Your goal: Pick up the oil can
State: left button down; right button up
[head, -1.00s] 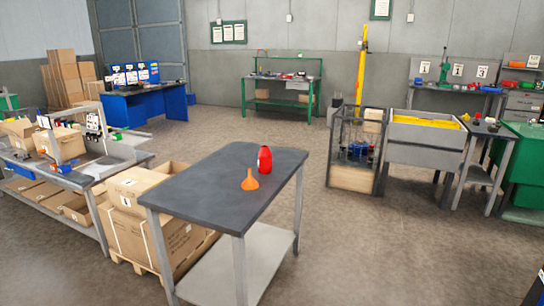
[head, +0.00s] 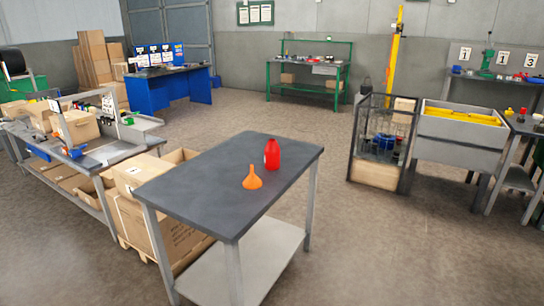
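In the head view a red can-shaped bottle (head: 272,154), which looks like the oil can, stands upright on the dark top of a grey metal table (head: 205,180). An orange funnel (head: 252,179) sits on the same tabletop, just in front and to the left of the red can, with its spout up. Neither of my grippers shows in the view.
Cardboard boxes (head: 150,222) on a pallet stand close against the table's left side. A packing bench (head: 85,172) is farther left. A wire cage cart (head: 381,145) and a grey bin with yellow contents (head: 458,135) stand to the right. The floor right of the table is open.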

aim_at(272, 151)
jog(key=i+l+u, duration=0.15)
jog(key=u, duration=0.2)
jog(key=i+l+u, duration=0.15)
jog(key=l+u, duration=0.15)
jog(key=i+l+u, duration=0.1)
jog(key=l+u, duration=0.25)
jog(key=j, duration=0.1)
